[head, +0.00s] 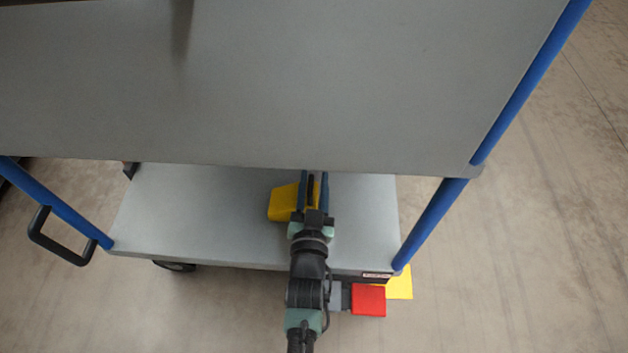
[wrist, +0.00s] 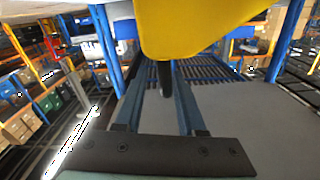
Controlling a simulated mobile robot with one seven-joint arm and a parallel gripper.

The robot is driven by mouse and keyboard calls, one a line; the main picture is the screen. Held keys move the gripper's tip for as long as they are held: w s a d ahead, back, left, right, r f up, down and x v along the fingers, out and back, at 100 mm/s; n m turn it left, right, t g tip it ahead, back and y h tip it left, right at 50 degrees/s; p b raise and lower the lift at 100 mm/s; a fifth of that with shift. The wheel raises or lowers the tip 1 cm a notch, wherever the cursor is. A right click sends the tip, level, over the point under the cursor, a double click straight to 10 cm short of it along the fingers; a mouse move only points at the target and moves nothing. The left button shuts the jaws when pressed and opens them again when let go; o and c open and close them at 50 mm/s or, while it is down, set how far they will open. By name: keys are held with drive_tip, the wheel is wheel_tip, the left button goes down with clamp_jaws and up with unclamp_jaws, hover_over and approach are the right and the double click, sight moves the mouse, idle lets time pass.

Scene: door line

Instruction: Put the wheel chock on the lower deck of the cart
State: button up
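The yellow wheel chock (head: 283,204) is over the grey lower deck (head: 180,210) of the cart and appears to rest on it, though its underside is hidden. My gripper (head: 314,180) reaches in under the upper deck, just right of the chock's body. The fingers are apart.
The upper deck (head: 270,80) hangs low over my gripper. Blue posts (head: 435,220) stand at the cart's corners, and a black handle (head: 50,240) is at the left. A red block (head: 368,300) and a yellow patch (head: 401,287) are by the cart's front right corner. The left lower deck is clear.

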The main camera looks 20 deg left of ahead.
drive_tip(key=shift+r, duration=0.1)
drive_tip(key=shift+s+r, duration=0.1)
drive_tip(key=p+v, duration=0.5)
drive_tip(key=v, duration=0.6)
drive_tip(key=shift+s+d, duration=0.15)
drive_tip(key=shift+s, duration=0.2)
